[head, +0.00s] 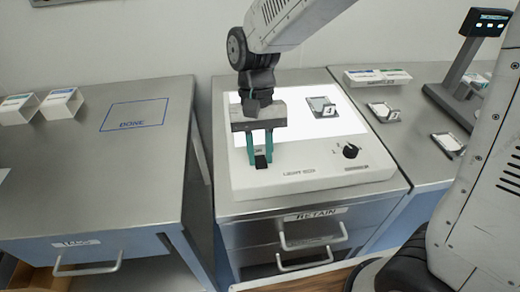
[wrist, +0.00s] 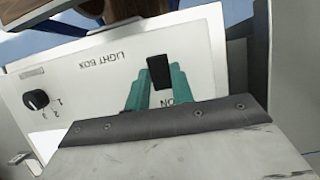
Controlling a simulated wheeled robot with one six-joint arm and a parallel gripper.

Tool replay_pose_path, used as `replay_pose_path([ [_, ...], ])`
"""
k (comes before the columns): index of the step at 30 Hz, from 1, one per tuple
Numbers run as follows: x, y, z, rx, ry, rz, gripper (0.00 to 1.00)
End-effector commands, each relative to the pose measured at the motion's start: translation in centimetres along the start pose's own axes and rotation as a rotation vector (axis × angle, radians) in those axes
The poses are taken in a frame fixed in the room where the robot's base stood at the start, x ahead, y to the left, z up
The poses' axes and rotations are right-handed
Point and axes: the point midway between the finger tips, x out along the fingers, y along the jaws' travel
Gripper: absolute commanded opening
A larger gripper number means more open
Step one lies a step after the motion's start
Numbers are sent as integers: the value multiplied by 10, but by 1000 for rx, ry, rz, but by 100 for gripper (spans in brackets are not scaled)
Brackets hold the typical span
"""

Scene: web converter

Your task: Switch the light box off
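The light box (head: 375,172) is a white unit on the middle cabinet, and its top panel (head: 340,124) glows bright white. Its black rocker switch (head: 261,163) is near the front left and also shows in the wrist view (wrist: 159,72), with part of an "ON" label beside it. My gripper (head: 260,158) points down over the switch, teal fingers parted with a gap between them. In the wrist view, the fingertips (wrist: 160,70) lie on either side of the switch. Nothing is held. I cannot tell whether the tips touch the box.
A black knob (head: 350,150) stands on the box's right front, also in the wrist view (wrist: 37,99). A small framed sample (head: 322,107) lies on the lit panel. The right counter holds trays and a display stand (head: 462,75). The left table (head: 130,170) is mostly clear.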

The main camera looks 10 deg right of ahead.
Motion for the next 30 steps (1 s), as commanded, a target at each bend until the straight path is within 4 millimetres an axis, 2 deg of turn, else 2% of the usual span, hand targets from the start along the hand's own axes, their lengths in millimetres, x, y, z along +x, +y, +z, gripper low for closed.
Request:
replay_pose_path([
  [5, 0, 0, 2, -1, 43, 1, 1],
  [18, 4, 0, 13, -3, 442, 3, 1],
  [29, 4, 0, 12, -1, 471, 1, 1],
  [30, 4, 0, 12, -1, 470, 1, 32],
])
